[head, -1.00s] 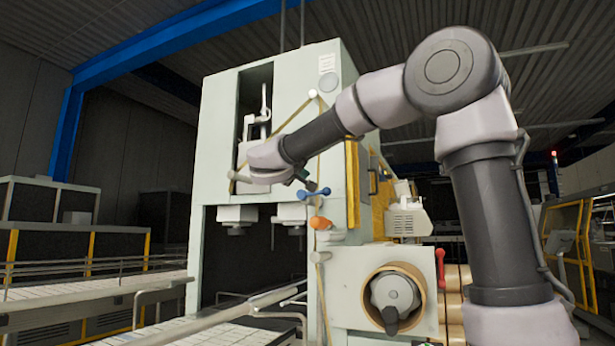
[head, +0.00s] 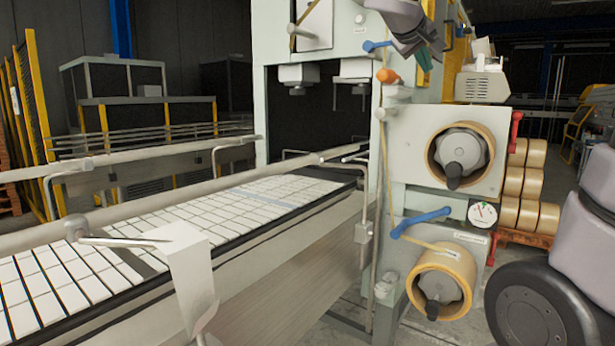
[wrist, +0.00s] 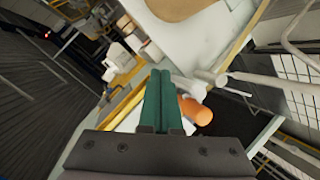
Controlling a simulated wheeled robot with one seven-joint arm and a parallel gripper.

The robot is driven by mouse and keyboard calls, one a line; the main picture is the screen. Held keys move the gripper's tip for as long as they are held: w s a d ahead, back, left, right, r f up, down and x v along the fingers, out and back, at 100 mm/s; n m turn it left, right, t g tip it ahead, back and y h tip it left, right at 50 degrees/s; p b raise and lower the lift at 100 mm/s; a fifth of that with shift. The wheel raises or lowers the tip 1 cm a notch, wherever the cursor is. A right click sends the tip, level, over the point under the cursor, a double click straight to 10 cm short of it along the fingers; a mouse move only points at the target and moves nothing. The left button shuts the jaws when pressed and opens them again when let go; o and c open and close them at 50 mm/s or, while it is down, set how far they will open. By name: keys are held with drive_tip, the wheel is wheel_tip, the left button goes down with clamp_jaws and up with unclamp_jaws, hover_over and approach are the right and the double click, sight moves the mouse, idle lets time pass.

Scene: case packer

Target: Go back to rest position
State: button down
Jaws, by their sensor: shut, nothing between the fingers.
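My gripper (wrist: 160,76) shows in the wrist view with its two green fingers pressed together and nothing between them. Beyond the fingertips are parts of the case packer (wrist: 185,40), tilted in this view. An orange knob (wrist: 197,112) appears just right of the fingers; I cannot tell the exact gap, but no contact is visible. In the head view, a dark end part of my arm hangs at the top edge, in front of the pale case packer (head: 335,50).
A conveyor with white tiles (head: 190,225) and metal rails runs into the case packer. Two tape rolls (head: 443,280) sit on its front, with a blue lever (head: 420,222) between them. Stacked rolls (head: 525,185) stand behind at right. Some floor is bare below the machine.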

drive_tip(key=s+d+f+m+g+y, duration=0.2)
drive_tip(key=s+f+g+y, duration=0.15)
drive_tip(key=s+f, duration=0.8)
drive_tip(key=s+a+f+m+y, duration=0.3)
drive_tip(key=s+a+f+y, duration=0.2)
drive_tip(key=s, duration=0.3)
drive_tip(key=shift+s+y, duration=0.2)
drive_tip(key=shift+y, duration=0.65)
